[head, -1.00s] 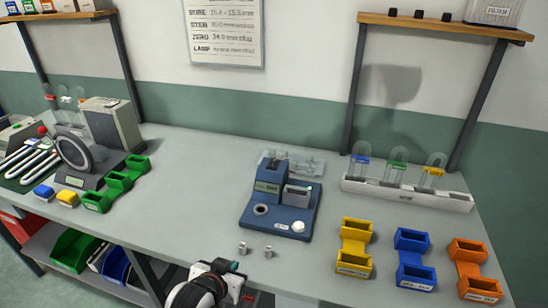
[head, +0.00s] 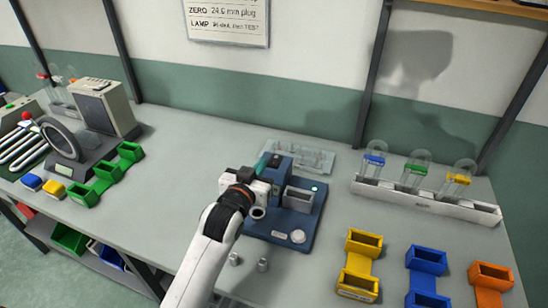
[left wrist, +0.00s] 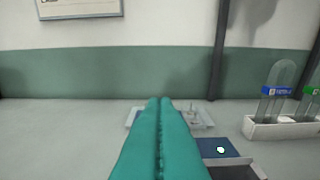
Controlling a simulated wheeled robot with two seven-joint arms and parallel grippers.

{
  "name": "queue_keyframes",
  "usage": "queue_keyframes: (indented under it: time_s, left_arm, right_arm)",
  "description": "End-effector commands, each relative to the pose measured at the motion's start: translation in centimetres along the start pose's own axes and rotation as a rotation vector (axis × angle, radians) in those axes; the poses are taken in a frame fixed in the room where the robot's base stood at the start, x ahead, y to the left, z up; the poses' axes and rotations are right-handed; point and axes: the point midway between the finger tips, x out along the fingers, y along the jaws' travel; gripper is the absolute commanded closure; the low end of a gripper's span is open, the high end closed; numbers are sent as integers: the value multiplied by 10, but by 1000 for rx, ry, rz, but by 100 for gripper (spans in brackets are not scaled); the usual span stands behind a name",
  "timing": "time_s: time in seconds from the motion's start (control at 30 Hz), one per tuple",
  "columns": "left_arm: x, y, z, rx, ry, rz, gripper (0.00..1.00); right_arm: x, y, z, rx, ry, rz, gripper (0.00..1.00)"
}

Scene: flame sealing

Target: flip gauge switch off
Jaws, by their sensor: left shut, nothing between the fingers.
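The blue gauge (head: 310,230) sits in the middle of the bench, with a grey block, a small green light (head: 314,188) and a round pale knob (head: 298,237) on it. I cannot make out a switch clearly. My left gripper (head: 265,162) is at the gauge's left side, over its upright part, and hides much of it. In the left wrist view its teal fingers (left wrist: 160,103) are together and empty. Part of the gauge (left wrist: 217,147) shows right of them, with a bright white spot. I cannot tell whether the fingers touch the gauge. My right gripper is not in view.
A clear tray (head: 300,153) lies behind the gauge. A white rack (head: 425,200) with tagged loops stands to the right. Yellow (head: 360,265), blue (head: 427,278) and orange bins line the front right. Two small metal plugs (head: 262,265) stand in front of the gauge.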

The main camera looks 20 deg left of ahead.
Motion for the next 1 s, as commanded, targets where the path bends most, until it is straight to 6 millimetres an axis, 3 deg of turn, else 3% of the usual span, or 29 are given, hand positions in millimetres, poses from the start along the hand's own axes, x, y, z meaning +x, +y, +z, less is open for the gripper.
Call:
queue_keyframes:
  time_s: [0.23, 0.5, 0.7, 1.0]
  left_arm:
    - [43, 0, 3, 0, 0, 0, 100]
    - [97, -1, 2, 0, 1, -1, 100]
    - [101, 0, -29, 0, 4, 0, 100]
    - [103, 0, -39, 0, 1, -1, 100]
  right_arm:
    - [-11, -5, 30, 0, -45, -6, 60]
    - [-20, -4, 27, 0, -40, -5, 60]
    - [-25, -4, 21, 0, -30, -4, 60]
    - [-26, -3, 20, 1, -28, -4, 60]
